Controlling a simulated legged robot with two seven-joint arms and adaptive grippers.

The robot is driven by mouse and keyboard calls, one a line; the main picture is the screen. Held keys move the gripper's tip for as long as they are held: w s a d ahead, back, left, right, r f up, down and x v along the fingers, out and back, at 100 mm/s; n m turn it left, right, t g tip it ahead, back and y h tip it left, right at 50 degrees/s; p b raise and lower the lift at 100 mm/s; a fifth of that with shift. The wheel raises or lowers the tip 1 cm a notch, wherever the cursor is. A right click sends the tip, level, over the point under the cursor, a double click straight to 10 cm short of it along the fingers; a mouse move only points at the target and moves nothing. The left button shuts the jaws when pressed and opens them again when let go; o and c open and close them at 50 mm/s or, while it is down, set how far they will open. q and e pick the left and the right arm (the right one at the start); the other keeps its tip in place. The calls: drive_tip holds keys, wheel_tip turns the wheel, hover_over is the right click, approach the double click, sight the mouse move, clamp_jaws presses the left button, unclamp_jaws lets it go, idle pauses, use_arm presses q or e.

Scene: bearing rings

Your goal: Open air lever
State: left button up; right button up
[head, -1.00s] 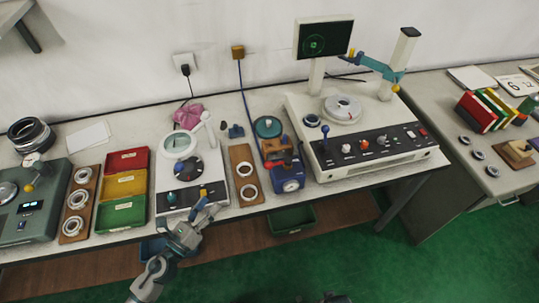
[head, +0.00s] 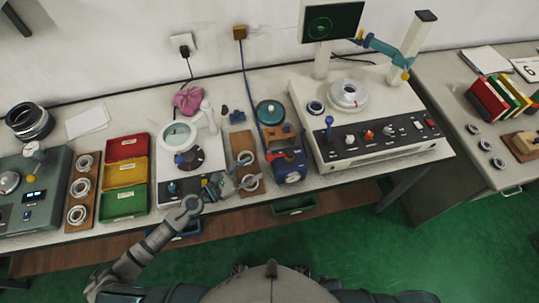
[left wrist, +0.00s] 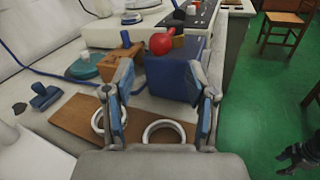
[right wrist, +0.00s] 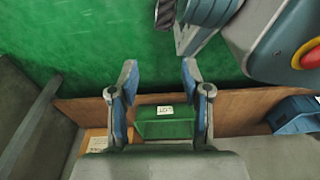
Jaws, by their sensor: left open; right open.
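My left gripper (head: 248,178) is open and empty, above the brown ring board (head: 238,147) and left of a blue device (head: 290,167). In the left wrist view its open fingers (left wrist: 163,85) frame the blue box (left wrist: 180,78) with a red ball knob (left wrist: 160,43) on top, beyond the fingertips. Two metal rings (left wrist: 165,131) lie on the board below. A blue-topped lever (head: 329,122) stands upright on the large machine's dark front panel. I cannot tell which of these is the air lever.
Red, yellow and green trays (head: 125,172) stand at the left. A white machine with a round plate (head: 178,136) is left of the ring board. A green bin (right wrist: 165,124) sits on the lower shelf. Green floor lies in front of the bench.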

sight(269, 158)
use_arm(q)
drive_tip(key=p+x, duration=0.1)
drive_tip(key=x, duration=0.7)
drive_tip(key=shift+p, duration=0.35)
use_arm(e)
drive_tip(key=s+f, duration=0.1)
drive_tip(key=s, duration=0.2)
drive_tip(key=s+d+f, duration=0.1)
drive_tip(key=s, duration=0.1)
drive_tip(key=shift+s+f, duration=0.1)
drive_tip(key=shift+f, duration=0.25)
use_arm(q)
drive_tip(key=shift+a, duration=0.1)
clamp_jaws()
